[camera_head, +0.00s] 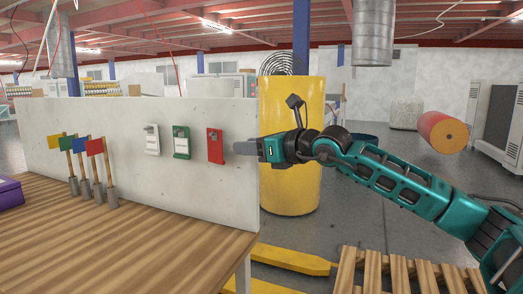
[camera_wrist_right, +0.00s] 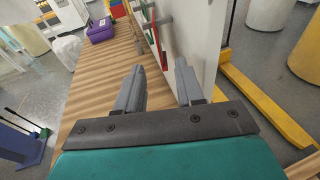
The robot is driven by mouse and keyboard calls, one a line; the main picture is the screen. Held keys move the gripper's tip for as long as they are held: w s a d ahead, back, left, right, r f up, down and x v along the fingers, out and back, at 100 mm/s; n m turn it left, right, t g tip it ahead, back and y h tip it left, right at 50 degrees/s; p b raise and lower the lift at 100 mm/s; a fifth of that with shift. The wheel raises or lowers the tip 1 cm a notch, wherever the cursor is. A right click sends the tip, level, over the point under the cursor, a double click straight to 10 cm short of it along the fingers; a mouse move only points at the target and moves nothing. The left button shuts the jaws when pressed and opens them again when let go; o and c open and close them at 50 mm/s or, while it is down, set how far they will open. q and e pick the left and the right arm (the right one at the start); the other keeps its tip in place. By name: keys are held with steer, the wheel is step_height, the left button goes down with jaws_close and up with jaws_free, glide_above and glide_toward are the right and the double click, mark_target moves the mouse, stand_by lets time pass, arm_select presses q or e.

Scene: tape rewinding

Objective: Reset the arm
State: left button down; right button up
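My right arm reaches in from the right in the head view. Its gripper (camera_head: 245,148) is by the right end of the white upright panel (camera_head: 120,120), just right of the red box (camera_head: 215,146). In the right wrist view the fingers of this gripper (camera_wrist_right: 160,75) are apart with nothing between them, above the wooden bench and beside the panel. My left arm and gripper are not in view.
White (camera_head: 152,139) and green (camera_head: 181,142) boxes hang on the panel. Several coloured flags (camera_head: 95,147) stand on the wooden bench (camera_head: 130,235). A purple box (camera_head: 10,193) sits at its left. A yellow cylinder (camera_head: 290,195) stands behind my gripper, and pallet slats (camera_head: 400,270) lie below my arm.

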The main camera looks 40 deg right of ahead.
steer(key=shift+b+v, duration=0.35)
steer(key=shift+v, duration=1.3)
steer(key=shift+a, duration=0.1)
